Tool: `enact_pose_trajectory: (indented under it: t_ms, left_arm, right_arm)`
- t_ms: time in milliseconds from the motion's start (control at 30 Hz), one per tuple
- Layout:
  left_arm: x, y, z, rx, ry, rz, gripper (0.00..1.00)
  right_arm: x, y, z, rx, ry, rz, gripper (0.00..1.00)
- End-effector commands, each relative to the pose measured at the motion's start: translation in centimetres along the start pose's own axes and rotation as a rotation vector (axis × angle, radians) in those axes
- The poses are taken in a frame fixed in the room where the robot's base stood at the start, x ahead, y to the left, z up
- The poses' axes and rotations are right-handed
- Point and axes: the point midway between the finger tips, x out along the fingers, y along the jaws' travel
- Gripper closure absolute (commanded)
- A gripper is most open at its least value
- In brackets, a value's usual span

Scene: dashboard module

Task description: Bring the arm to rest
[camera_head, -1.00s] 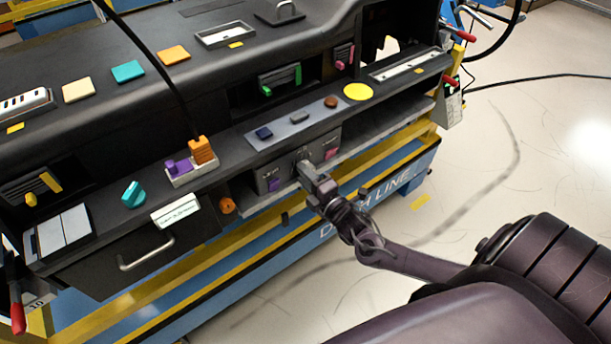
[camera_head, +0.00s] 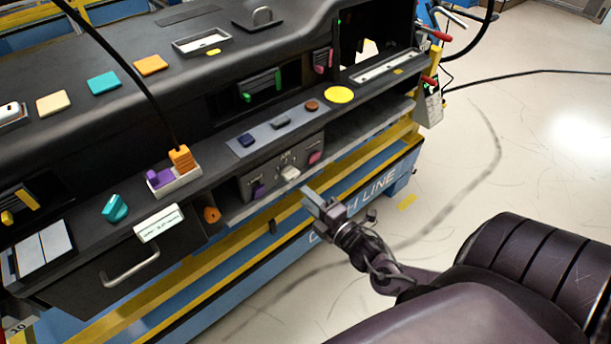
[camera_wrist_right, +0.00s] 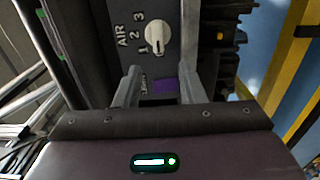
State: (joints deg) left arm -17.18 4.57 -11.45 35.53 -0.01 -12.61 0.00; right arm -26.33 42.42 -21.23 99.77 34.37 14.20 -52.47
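My right arm comes in from the lower right of the head view. Its gripper (camera_head: 312,196) hangs in free air in front of the dashboard's control panel (camera_head: 272,172), apart from it. In the right wrist view the two fingers of the gripper (camera_wrist_right: 160,80) stand apart, with nothing held between them. The white knob (camera_head: 290,173) is on the panel just beyond the fingertips. In the right wrist view this knob (camera_wrist_right: 155,38) sits beside the marks AIR, 1, 2 and 3. My left gripper is not in view.
The black dashboard (camera_head: 225,115) carries buttons, slots and a yellow disc (camera_head: 339,95). A drawer handle (camera_head: 131,267) sticks out at lower left. A blue and yellow frame (camera_head: 385,185) runs below. The floor (camera_head: 480,165) at right is clear except for a cable (camera_head: 540,73).

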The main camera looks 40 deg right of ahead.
Motion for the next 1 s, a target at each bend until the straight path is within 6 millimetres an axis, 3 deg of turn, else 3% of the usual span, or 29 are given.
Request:
enact_pose_trajectory:
  t_ms: [433, 567, 667, 767, 867, 1000]
  left_arm:
    - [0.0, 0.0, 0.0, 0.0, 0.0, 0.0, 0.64]
    - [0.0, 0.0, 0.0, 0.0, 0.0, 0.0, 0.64]
    - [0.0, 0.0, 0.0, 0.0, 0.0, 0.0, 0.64]
    - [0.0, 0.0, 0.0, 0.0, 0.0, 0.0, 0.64]
    - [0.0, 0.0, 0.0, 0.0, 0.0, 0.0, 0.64]
    - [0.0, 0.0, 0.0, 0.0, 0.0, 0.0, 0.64]
  right_arm:
    - [0.0, -0.1, 0.1, 0.001, -0.002, -0.002, 0.64]
    - [-0.3, -2.6, 1.0, 0.042, -0.034, -0.057, 0.64]
    - [-1.2, -7.6, 2.5, 0.134, -0.102, -0.165, 0.64]
    - [-3.5, -14.5, 4.0, 0.271, -0.206, -0.315, 0.64]
    - [-6.9, -21.4, 4.5, 0.426, -0.325, -0.466, 0.64]
    - [-13.2, -30.1, 3.0, 0.64, -0.501, -0.67, 0.64]
